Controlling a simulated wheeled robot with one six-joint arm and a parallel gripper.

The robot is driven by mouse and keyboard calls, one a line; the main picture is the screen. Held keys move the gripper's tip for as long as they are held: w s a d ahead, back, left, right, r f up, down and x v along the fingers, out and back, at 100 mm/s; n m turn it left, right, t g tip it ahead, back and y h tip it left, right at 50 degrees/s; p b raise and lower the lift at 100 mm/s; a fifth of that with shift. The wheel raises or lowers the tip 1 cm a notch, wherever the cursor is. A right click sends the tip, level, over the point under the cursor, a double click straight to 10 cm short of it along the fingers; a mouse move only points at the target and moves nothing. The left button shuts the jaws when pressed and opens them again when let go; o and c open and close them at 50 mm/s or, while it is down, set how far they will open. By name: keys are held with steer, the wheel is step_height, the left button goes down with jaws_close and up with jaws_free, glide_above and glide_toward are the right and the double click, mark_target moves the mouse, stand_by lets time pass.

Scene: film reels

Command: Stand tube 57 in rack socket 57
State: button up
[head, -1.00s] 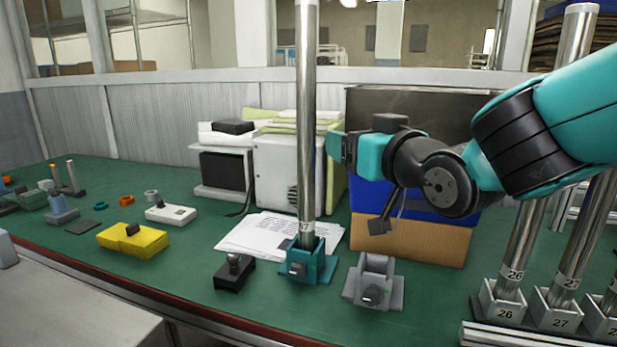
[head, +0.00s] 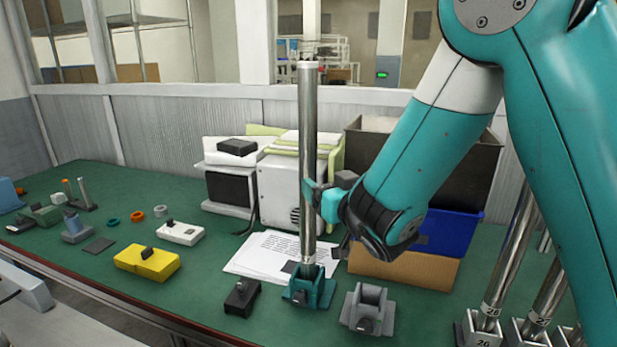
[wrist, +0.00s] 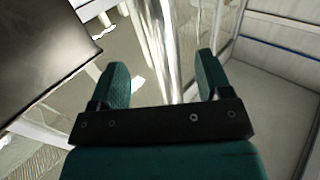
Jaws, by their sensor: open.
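A tall shiny metal tube (head: 308,140) stands upright in a teal holder (head: 309,290) on the green bench; I cannot read a number on it. My gripper (head: 318,195) is at the tube's middle height, reaching it from the right. In the wrist view my gripper (wrist: 163,68) has its teal fingers apart, with the shiny tube (wrist: 162,45) showing between them; neither finger is clearly touching it. Numbered rack sockets (head: 484,330) with tubes stand at the lower right, one reading 26. Socket 57 is not seen.
A grey empty holder (head: 367,308) and a small black block (head: 241,297) flank the teal holder. Behind are papers (head: 265,254), a white box (head: 280,190), a blue bin (head: 450,235) and a cardboard box (head: 405,268). A yellow block (head: 147,262) lies left.

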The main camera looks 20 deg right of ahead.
mark_target(312, 174)
steer(key=shift+w+a+r+p, duration=0.1)
steer(key=shift+w+a+p, duration=0.1)
steer(key=shift+w+p, duration=1)
steer(key=w+p, duration=0.2)
steer(key=w, duration=0.1)
steer(key=w+a+p, duration=0.1)
steer(key=shift+w+r, duration=0.2)
steer(key=shift+r, duration=0.05)
steer(key=shift+w+f+p, duration=0.25)
steer(key=shift+w+p, duration=0.25)
jaws_close()
